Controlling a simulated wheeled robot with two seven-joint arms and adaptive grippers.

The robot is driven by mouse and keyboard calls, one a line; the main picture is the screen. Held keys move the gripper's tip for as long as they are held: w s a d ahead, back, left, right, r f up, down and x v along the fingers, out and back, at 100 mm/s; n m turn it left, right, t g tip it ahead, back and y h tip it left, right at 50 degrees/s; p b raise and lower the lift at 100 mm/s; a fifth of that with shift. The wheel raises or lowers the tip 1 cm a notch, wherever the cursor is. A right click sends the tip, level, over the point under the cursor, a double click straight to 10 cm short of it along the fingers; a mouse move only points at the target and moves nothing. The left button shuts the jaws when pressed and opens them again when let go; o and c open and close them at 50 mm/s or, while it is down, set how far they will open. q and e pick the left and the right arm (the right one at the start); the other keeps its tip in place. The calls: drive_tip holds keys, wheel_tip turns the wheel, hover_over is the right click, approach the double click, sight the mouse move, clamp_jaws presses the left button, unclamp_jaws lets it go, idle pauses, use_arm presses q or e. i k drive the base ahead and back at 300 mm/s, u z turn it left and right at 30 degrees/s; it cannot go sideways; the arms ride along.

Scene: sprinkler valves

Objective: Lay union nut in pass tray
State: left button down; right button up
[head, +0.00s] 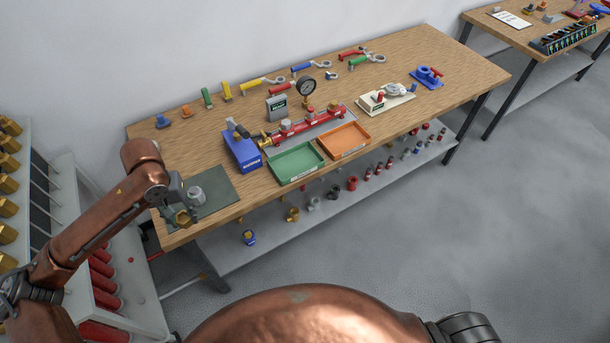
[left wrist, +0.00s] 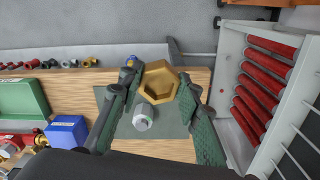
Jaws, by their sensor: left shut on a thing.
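My left gripper (head: 177,209) is shut on a brass hexagonal union nut (head: 183,218), over the front left part of the workbench. In the left wrist view the nut (left wrist: 159,82) sits between the fingertips (left wrist: 158,84), its open bore showing. A green tray (head: 281,174) lies on the bench to the right of the gripper, with an orange tray (head: 349,151) beside it. The tray labels are too small to read, so I cannot tell which is the pass tray by its label. My right gripper is not in view.
A grey fitting (head: 196,196) stands on a dark mat (head: 222,184) close to the gripper. A blue box (head: 241,150) stands between mat and green tray. A red manifold with a gauge (head: 306,87) is behind the trays. A storage rack (head: 50,180) is at the left.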

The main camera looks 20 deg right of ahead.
sight(292, 159)
drive_tip(key=u, duration=0.75)
drive_tip(key=k, duration=0.1)
drive_tip(key=z, duration=2)
drive_tip(key=i, duration=1.55)
drive_tip(key=u, duration=0.75)
